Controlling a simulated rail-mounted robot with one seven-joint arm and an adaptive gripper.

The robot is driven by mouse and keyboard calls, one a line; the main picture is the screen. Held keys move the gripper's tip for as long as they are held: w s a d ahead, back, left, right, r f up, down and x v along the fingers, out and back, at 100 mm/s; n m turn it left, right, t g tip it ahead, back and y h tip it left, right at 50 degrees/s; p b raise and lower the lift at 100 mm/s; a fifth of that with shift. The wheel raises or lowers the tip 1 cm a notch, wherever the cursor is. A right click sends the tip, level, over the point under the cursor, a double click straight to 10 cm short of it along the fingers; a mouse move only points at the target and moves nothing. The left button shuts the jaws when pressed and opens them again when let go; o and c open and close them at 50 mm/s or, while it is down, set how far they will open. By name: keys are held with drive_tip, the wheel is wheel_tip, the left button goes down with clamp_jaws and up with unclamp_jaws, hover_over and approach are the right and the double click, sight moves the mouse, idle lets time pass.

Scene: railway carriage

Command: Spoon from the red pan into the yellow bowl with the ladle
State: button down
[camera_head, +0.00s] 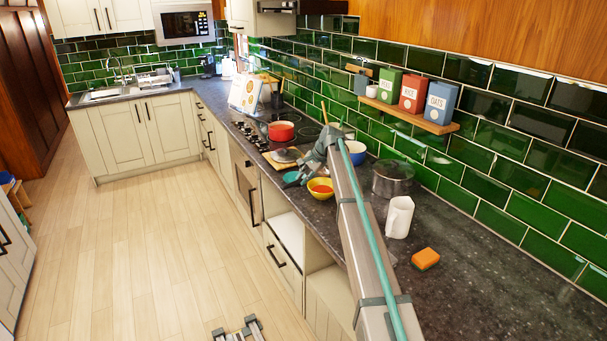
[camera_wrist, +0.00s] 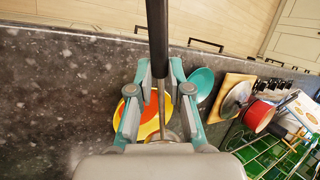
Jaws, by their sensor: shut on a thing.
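My gripper (camera_wrist: 160,88) is shut on the ladle (camera_wrist: 157,40). The ladle's dark handle and thin metal shaft run between the fingers. Its scoop end is at or over the yellow bowl (camera_wrist: 125,106), mostly hidden by my gripper's body; I cannot tell what it holds. The yellow bowl also shows in the head view (camera_head: 320,195), with orange-red contents, standing on the counter beside my gripper (camera_head: 300,172). The red pan (camera_head: 281,132) sits on the hob further back. It also shows at the right of the wrist view (camera_wrist: 257,117).
A teal bowl (camera_wrist: 201,84) lies beside the yellow bowl, and a board (camera_wrist: 232,86) with a lid-like disc is between it and the pan. A blue bowl (camera_head: 357,153), steel pot (camera_head: 391,181), white jug (camera_head: 398,217) and sponge (camera_head: 425,259) stand to the right. The near counter is clear.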

drive_tip(key=shift+w+a+r+g+h+p, duration=0.1)
drive_tip(key=shift+r+g+h+p, duration=0.15)
drive_tip(key=shift+g+h+p, duration=0.55)
drive_tip(key=shift+w+r+g+h+p, duration=0.1)
drive_tip(key=shift+r+g+h+p, duration=0.15)
drive_tip(key=shift+p, duration=0.95)
drive_tip(key=shift+w+a+g+h, duration=0.1)
drive_tip(key=shift+w+g+h, duration=0.15)
drive_tip(key=shift+g+h, duration=0.15)
drive_tip(key=shift+s+g+h, duration=0.1)
drive_tip(key=shift+g+h, duration=0.35)
drive_tip(key=shift+s, duration=0.15)
